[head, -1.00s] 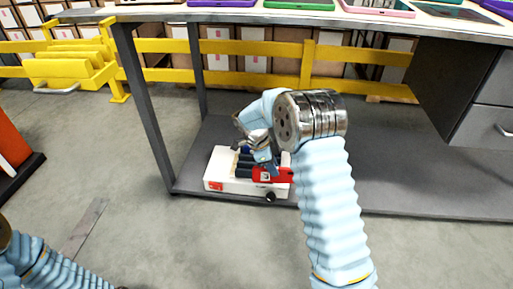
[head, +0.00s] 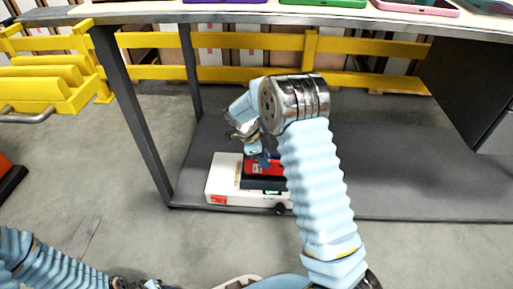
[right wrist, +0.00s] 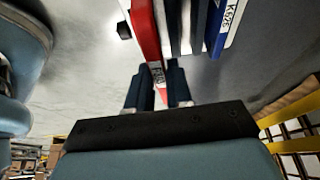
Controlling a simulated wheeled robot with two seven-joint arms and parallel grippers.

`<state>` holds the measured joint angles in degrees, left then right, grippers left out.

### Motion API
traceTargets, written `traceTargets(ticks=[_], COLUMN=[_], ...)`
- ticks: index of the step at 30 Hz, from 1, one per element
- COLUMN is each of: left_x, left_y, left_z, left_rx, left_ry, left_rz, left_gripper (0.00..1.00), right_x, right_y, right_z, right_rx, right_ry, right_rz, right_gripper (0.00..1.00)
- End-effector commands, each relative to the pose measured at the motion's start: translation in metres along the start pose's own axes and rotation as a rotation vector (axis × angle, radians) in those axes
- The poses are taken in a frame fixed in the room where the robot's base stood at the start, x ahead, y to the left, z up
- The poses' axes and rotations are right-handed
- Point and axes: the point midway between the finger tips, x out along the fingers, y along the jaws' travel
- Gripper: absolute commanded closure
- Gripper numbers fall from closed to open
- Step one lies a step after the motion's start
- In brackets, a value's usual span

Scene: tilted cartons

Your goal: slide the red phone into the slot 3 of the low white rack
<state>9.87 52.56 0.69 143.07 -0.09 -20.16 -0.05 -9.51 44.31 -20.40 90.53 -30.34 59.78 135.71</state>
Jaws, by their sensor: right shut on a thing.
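The low white rack (head: 224,180) stands on the grey lower shelf, with dark slots or dividers in it. The red phone (head: 266,168) is at the rack, partly hidden by my right arm. My right gripper (head: 257,150) is above and at the rack, its fingertips partly hidden. In the right wrist view the fingers (right wrist: 159,88) are shut on the red phone (right wrist: 150,38), one on each side. A blue labelled thing (right wrist: 224,25) stands parallel to it, with dark and pale strips between. I cannot tell the slot number. My left gripper (head: 135,283) is cut off at the bottom edge.
The workbench top (head: 220,13) with several coloured phones overhangs the shelf (head: 390,185). A bench leg (head: 135,120) stands left of the rack. A dark drawer unit (head: 465,80) is at the right. Yellow rails (head: 240,40) run behind. The shelf right of my arm is clear.

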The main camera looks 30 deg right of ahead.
Motion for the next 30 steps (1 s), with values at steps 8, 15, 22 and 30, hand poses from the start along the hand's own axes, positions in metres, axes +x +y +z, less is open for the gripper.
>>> traceTargets(ticks=[8,15,22,30], left_x=[0.004,0.014,0.028,0.026], left_y=[-0.002,-0.005,-0.011,-0.010], left_z=[0.000,0.000,-0.001,-0.001], left_rx=[0.000,-0.001,-0.002,-0.002], left_ry=[0.000,0.002,0.006,0.007], left_rz=[0.000,0.000,-0.001,-0.001], left_gripper=[0.55,0.55,0.55,0.55], right_x=[0.007,0.023,0.040,0.054], right_y=[0.000,0.000,0.000,0.000], right_z=[0.003,0.009,0.017,0.022], right_rx=[0.000,0.000,-0.001,0.000], right_ry=[0.000,0.000,0.001,0.001], right_rz=[0.000,0.000,0.000,0.001], right_gripper=[1.00,1.00,1.00,1.00])
